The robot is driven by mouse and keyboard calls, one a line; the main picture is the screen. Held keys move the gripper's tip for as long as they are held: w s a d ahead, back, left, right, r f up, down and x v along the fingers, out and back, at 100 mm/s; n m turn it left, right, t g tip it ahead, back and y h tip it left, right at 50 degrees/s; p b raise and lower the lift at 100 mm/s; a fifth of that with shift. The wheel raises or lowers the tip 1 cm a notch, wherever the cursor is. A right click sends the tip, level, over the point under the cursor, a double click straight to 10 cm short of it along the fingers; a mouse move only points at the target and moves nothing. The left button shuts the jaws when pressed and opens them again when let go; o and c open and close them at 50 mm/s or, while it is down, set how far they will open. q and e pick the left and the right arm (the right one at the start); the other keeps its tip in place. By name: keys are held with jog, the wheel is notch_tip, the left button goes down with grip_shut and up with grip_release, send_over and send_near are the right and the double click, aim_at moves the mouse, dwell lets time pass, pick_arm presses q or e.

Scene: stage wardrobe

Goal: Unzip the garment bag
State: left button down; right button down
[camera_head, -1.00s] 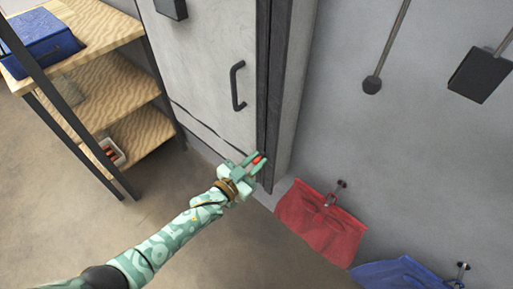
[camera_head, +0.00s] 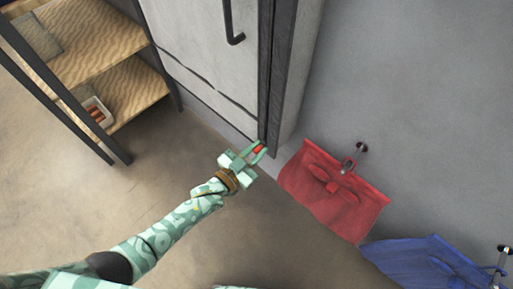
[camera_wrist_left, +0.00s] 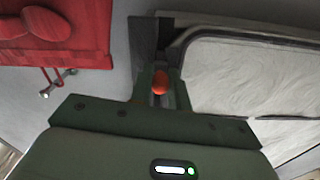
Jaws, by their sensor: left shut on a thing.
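The tall pale grey garment bag (camera_head: 205,60) stands upright against the wall, with a dark strip (camera_head: 280,60) down its right edge. Its pale, wrinkled panel (camera_wrist_left: 250,75) also shows in the left wrist view. My left gripper (camera_head: 259,150) is at the low end of the dark strip, shut on a small red pull (camera_head: 258,149). In the left wrist view the red pull (camera_wrist_left: 160,82) sits between the fingers (camera_wrist_left: 160,88). Whether the strip above is parted cannot be told. My right gripper is not in view.
A red bag (camera_head: 320,200) hangs from a hook close to the right of my left gripper, and a blue one (camera_head: 415,262) hangs beyond it. A wooden shelf unit (camera_head: 130,90) with a small tray (camera_head: 100,112) stands at left. The floor between is clear.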

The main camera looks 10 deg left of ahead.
pick_arm(q)
jog(key=shift+a+f, duration=0.1)
jog(key=shift+f, duration=0.1)
jog(key=c, duration=1.3)
grip_release()
jog(key=shift+c, duration=0.2)
